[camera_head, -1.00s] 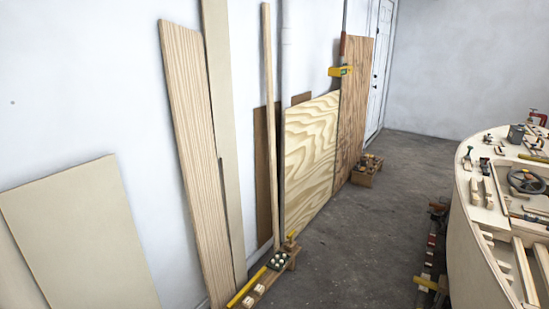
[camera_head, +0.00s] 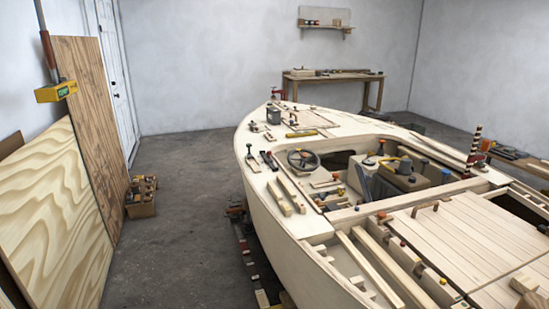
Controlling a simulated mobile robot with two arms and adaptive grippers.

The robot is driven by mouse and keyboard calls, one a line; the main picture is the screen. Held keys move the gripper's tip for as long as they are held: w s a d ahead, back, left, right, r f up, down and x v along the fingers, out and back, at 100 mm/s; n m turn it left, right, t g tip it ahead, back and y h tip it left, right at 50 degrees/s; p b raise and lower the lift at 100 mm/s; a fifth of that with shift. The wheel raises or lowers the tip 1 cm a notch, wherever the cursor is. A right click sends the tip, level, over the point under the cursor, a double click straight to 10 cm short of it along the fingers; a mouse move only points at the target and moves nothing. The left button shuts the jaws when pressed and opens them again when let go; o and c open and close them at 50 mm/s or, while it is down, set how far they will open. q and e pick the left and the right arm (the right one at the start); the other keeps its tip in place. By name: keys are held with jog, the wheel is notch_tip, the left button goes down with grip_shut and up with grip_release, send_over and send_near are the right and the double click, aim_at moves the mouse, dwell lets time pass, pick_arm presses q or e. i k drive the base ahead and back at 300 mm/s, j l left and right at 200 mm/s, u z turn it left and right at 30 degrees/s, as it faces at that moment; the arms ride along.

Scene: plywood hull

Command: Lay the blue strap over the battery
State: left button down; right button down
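Neither of my grippers is in view. I cannot make out a blue strap. I cannot pick out the battery for certain. A plywood boat hull (camera_head: 262,205) stands on the right half of the view. A dark grey box (camera_head: 273,116) sits on its foredeck; it is too small to identify. Inside the cockpit is a grey boxy unit (camera_head: 398,180) with a yellow part and dark knobs on top. A small dark blue item shows beside it, too small to identify.
Plywood sheets (camera_head: 45,210) lean on the left wall. A wooden crate (camera_head: 140,198) stands on the floor. A workbench (camera_head: 332,78) stands at the back. The floor (camera_head: 185,215) between sheets and hull is mostly clear.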

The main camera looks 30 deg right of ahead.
aim_at(363, 177)
jog(key=i+u, duration=0.15)
jog(key=i, duration=0.85)
jog(key=i+l+u, duration=0.15)
jog(key=i, duration=0.85)
jog(key=i+j+z, duration=0.1)
jog(key=i+z, duration=0.15)
jog(key=i, duration=0.85)
jog(key=z, duration=4.25)
